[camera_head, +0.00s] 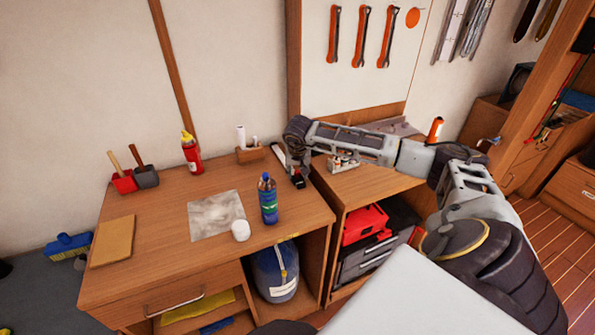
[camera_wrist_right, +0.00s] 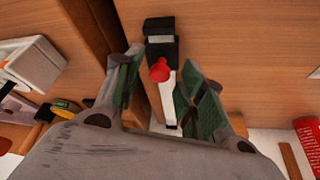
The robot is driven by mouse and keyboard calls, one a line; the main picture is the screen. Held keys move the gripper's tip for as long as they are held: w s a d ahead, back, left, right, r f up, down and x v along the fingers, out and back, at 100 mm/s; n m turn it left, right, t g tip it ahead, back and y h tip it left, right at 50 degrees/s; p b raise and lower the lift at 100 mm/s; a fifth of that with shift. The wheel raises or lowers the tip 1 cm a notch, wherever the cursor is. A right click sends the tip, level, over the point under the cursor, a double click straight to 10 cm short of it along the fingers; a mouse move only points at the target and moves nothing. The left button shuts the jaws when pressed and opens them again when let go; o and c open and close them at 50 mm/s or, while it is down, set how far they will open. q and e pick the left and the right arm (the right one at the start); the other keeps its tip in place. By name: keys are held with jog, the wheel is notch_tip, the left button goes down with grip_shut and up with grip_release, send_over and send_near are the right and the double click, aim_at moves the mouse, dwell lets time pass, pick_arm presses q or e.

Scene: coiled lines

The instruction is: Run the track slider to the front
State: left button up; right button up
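The track (camera_head: 278,154) is a narrow pale strip at the right side of the wooden desk top, with a dark block (camera_head: 298,181) at its near end. In the right wrist view, the white track (camera_wrist_right: 167,95) meets a black block (camera_wrist_right: 161,40) with a grey band. A red knob (camera_wrist_right: 160,70), seemingly the slider's, stands just below this block. My right gripper (camera_wrist_right: 163,62) is open, with one finger on each side of the knob and visible gaps between. In the head view, my right gripper (camera_head: 296,163) hangs over the track. My left gripper is not in view.
A blue bottle (camera_head: 268,199) and a white round item (camera_head: 240,230) stand left of the track. A red bottle (camera_head: 192,153) and a wooden holder (camera_head: 250,154) stand behind.

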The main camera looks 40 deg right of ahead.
jog(key=v, duration=1.2)
dwell(0.5)
dwell(0.6)
